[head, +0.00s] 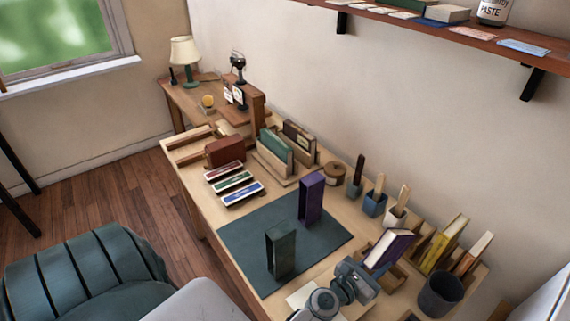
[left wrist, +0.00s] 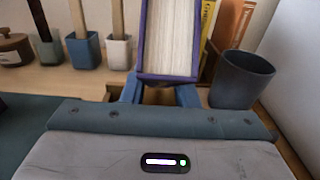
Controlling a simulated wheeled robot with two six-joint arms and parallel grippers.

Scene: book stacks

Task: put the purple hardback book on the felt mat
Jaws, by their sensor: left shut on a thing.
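My left gripper (head: 362,272) is shut on a purple hardback book (head: 391,248), which is tilted, with its white page edges showing. In the left wrist view the purple book (left wrist: 168,40) rises between the blue fingers of my gripper (left wrist: 159,93). The book is to the right of the dark green felt mat (head: 258,233), near the wooden rack. Another purple book (head: 311,198) stands upright on the mat's far part, and a dark green book (head: 281,250) stands upright on its near part. My right gripper is not in view.
A dark cup (head: 440,294) stands close to the right of the held book. Yellow and other books (head: 446,243) lean in a rack behind it. Small pots with wooden-handled tools (head: 375,203) line the back edge. The mat's left part is bare.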

